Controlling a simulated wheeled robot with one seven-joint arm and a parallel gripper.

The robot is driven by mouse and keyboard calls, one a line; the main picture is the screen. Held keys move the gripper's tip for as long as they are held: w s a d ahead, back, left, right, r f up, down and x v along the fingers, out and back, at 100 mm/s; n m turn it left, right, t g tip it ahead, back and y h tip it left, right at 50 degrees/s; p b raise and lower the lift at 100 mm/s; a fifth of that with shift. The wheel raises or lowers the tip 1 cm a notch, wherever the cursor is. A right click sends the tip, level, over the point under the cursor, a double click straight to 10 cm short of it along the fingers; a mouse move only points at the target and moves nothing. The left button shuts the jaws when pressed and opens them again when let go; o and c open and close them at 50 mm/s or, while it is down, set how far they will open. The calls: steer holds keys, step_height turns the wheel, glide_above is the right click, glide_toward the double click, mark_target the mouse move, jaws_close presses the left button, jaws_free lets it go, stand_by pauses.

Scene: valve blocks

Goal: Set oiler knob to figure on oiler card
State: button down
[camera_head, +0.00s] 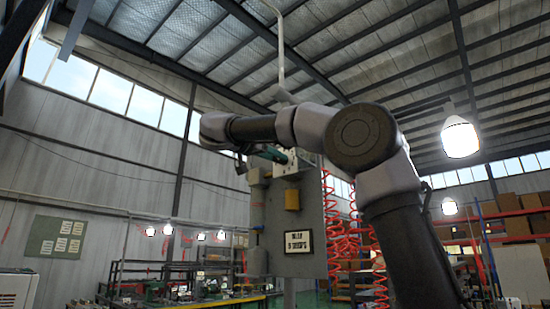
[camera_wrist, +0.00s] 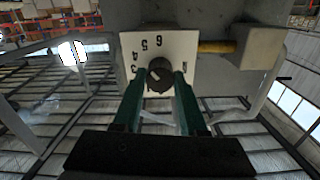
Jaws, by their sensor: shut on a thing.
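The oiler knob (camera_wrist: 158,81) is a dark round knob on a white dial plate (camera_wrist: 164,46). In the wrist view the plate's figures appear upside down; 6, 5, 4 and 3 run along its top and left. My gripper (camera_wrist: 160,78) is shut on the knob, with a green finger on each side. The knob's pointer is too small and dark to read. In the head view my gripper (camera_head: 284,157) is at the top of the panel, and my arm partly hides the dial. The oiler card (camera_head: 298,242) is a framed white card lower on the panel; its small lettering is unclear.
A yellow rod (camera_wrist: 216,47) lies beside the dial plate.

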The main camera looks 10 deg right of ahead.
steer(key=shift+f+m, duration=0.15)
steer(key=shift+m, duration=0.45)
steer(key=shift+c, duration=2.2)
jaws_free()
steer(key=shift+a, duration=0.1)
steer(key=v, duration=1)
steer(key=shift+s+a, duration=0.25)
steer(key=shift+a, duration=0.05)
